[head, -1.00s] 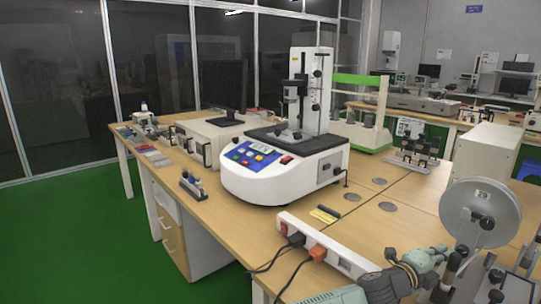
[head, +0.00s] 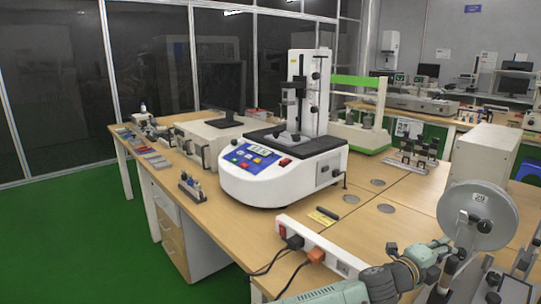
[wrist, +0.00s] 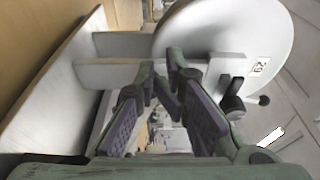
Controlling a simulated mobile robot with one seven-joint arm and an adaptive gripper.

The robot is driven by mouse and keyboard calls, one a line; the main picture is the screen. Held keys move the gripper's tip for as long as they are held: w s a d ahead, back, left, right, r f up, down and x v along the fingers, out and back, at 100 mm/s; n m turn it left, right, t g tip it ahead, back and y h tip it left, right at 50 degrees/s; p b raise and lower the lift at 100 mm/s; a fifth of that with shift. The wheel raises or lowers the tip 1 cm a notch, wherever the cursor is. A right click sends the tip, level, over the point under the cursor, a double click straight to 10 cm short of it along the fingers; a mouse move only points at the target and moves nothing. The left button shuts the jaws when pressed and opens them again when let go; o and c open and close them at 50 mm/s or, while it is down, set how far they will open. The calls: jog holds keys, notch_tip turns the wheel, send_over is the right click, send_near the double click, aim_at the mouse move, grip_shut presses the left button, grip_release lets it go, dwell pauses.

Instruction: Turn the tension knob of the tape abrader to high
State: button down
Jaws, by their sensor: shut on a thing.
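The tape abrader carries a large pale disc (head: 478,218) at the lower right of the head view. The disc also fills the top right of the wrist view (wrist: 225,35), with a small numbered label on it. A black knob-like part (wrist: 232,104) sits on the abrader to the right of my fingers. My gripper (wrist: 165,88) has its two padded fingers drawn together at the tips, beside the abrader's pale plates. It is shut on a small part there, apparently the tension knob, mostly hidden by the fingertips. The knob's setting cannot be read.
A power strip (head: 318,248) with plugged cables lies on the table by my arm. A white tester with a blue panel (head: 285,170) stands mid-table. A pale box (head: 484,152) stands behind the abrader. Bare tabletop (head: 400,235) lies left of the disc.

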jog(key=shift+w+a+r, duration=0.1)
jog(key=shift+a, duration=0.05)
dwell(0.3)
jog(key=s+v, duration=0.1)
jog(key=v, duration=0.5)
jog(key=shift+d, duration=0.3)
